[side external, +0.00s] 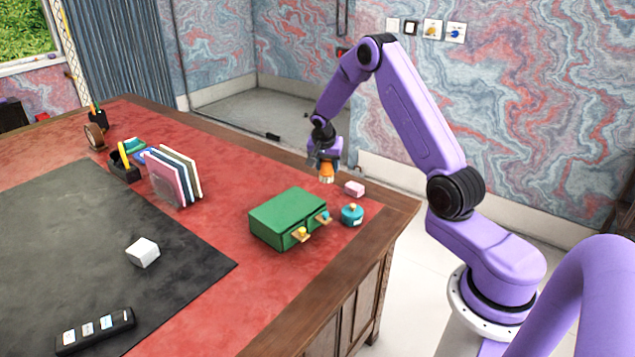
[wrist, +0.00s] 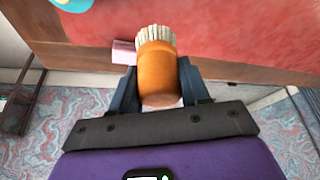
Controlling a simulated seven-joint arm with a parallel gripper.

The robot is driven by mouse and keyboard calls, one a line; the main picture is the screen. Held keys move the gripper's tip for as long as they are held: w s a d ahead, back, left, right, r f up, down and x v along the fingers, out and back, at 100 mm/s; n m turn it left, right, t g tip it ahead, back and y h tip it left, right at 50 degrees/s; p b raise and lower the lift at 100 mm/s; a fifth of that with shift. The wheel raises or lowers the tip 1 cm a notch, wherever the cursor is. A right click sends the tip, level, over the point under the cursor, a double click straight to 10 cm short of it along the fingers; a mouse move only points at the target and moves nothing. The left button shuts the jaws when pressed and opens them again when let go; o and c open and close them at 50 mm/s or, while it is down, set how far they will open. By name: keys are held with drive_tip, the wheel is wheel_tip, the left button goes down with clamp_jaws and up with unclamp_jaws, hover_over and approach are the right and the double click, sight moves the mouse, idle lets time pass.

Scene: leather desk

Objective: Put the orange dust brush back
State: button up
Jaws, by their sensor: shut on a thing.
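The orange dust brush (wrist: 157,72) is a rounded orange body with pale bristles at one end. My gripper (wrist: 157,88) is shut on its orange body, with a dark finger on each side in the wrist view. In the side view the brush (side external: 326,172) hangs below my gripper (side external: 325,160), bristles down, near the far edge of the desk. From these views I cannot tell its exact height above the desk.
A pink block (side external: 355,188) lies close to the brush. A green drawer box (side external: 288,217) and a blue lidded pot (side external: 352,214) stand nearer. Upright books (side external: 173,177), a pen holder (side external: 124,167) and a white cube (side external: 143,252) are farther left.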

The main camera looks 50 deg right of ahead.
drive_tip(key=w+f, duration=0.1)
drive_tip(key=f, duration=0.1)
drive_tip(key=w+d+f, duration=0.1)
drive_tip(key=w+f, duration=0.1)
drive_tip(key=w+d+f, duration=0.1)
drive_tip(key=w+f, duration=0.1)
drive_tip(key=shift+w+d+f, duration=0.15)
drive_tip(key=shift+w+d, duration=0.05)
drive_tip(key=shift+d, duration=0.05)
drive_tip(key=shift+w+f, duration=0.1)
drive_tip(key=shift+f, duration=1.5)
drive_tip(key=shift+f, duration=0.1)
drive_tip(key=o, duration=1)
